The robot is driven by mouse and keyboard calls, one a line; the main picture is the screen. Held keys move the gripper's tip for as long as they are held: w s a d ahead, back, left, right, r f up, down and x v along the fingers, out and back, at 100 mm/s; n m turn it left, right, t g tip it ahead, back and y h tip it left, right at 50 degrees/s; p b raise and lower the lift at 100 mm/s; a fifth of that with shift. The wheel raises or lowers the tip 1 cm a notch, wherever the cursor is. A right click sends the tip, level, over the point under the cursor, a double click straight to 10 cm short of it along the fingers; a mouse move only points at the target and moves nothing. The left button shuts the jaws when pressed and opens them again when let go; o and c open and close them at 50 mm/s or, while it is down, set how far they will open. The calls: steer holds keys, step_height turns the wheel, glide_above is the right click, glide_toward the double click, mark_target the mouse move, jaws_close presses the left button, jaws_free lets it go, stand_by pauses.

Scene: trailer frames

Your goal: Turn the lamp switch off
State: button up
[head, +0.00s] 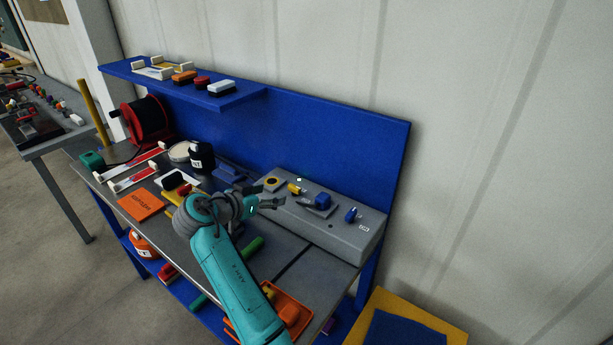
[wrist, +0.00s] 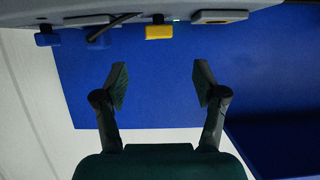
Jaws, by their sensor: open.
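A grey control box (head: 345,235) stands on the right end of the workbench. On its top are a yellow switch (head: 294,188), a blue knob (head: 323,199) with a dark lever beside it, and a small blue switch (head: 351,214). I cannot tell which is the lamp switch. My gripper (head: 268,194) is open and empty by the box's left part. In the wrist view, the fingers (wrist: 160,80) are apart, with the yellow switch (wrist: 159,31) beyond the gap between them and not touched. Blue parts (wrist: 47,36) show at the upper left there.
A blue back panel (head: 330,135) rises behind the box, with a shelf (head: 232,101) of small blocks at the upper left. A black bottle (head: 201,156), a red reel (head: 128,122) and an orange sheet (head: 140,205) occupy the bench's left part. A yellow-rimmed blue bin (head: 405,330) stands at lower right.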

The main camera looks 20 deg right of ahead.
mark_target(294, 186)
steer(key=x, duration=1.1)
steer(key=shift+w+d+r, duration=0.15)
steer(key=shift+w+d, duration=0.1)
steer(key=shift+d, duration=0.15)
steer(key=c, duration=1.2)
